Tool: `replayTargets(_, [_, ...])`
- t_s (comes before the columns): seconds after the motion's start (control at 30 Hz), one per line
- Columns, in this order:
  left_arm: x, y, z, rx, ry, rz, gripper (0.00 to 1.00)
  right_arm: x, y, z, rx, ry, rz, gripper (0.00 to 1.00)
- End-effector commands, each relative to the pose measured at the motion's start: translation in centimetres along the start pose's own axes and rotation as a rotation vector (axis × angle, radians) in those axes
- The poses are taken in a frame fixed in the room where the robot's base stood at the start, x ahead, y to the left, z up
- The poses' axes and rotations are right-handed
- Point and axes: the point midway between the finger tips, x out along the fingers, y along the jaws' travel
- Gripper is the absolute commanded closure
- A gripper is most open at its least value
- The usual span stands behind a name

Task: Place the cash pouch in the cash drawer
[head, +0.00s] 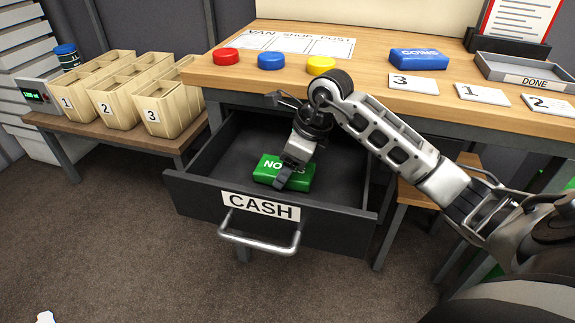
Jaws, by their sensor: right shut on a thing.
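The cash drawer (190,199) is pulled out below the table, with a white CASH label (260,206) and a metal handle on its front. A green pouch (268,172) marked NOTES is inside the drawer's outline, near the front. My right gripper (283,180) reaches down into the drawer from above and is shut on the green pouch, covering part of its lettering. I cannot tell whether the pouch touches the drawer floor. A blue pouch (419,59) marked COINS lies on the table top.
Red (226,56), blue (271,61) and yellow (321,65) buttons line the table's front. Number cards (483,94) and a DONE tray (528,75) are at right. Numbered wooden bins (122,110) stand on a low bench at left. The drawer's left part is empty.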

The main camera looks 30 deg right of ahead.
Motion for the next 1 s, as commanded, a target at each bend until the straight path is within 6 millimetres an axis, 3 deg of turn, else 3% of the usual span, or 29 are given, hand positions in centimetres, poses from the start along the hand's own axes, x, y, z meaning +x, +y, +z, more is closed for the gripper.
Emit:
replayTargets(0.13, [0.2, -0.1, 0.3, 0.0, 0.0, 0.0, 0.64, 0.3, 0.0, -0.1, 0.0, 0.0, -0.001, 0.65])
replayTargets(0.17, [0.1, 0.0, 0.2, 0.0, 0.002, 0.0, 0.64, 0.2, 0.0, -0.1, 0.0, 0.001, 0.0, 0.31])
replayTargets(0.2, [0.1, 0.0, 0.1, 0.0, 0.002, 0.0, 0.64, 0.2, 0.0, -0.1, 0.0, 0.0, 0.0, 0.2])
replayTargets(0.23, [0.1, 0.0, 0.1, -0.001, 0.002, 0.0, 0.64, 0.2, 0.0, -0.1, 0.0, 0.0, 0.0, 0.15])
replayTargets(0.5, [0.1, 0.0, 0.0, -0.001, 0.003, 0.0, 0.64, 0.1, 0.0, -0.1, 0.0, 0.0, 0.0, 0.15])
replayTargets(0.63, [0.0, 0.1, -0.1, -0.002, -0.004, -0.001, 0.64, -0.8, -0.1, 0.1, 0.0, 0.0, -0.003, 0.15])
replayTargets(1.0, [0.1, -0.4, 0.8, -0.014, -0.083, -0.019, 0.64, -8.4, -0.1, 0.1, 0.0, 0.0, -0.005, 0.15])
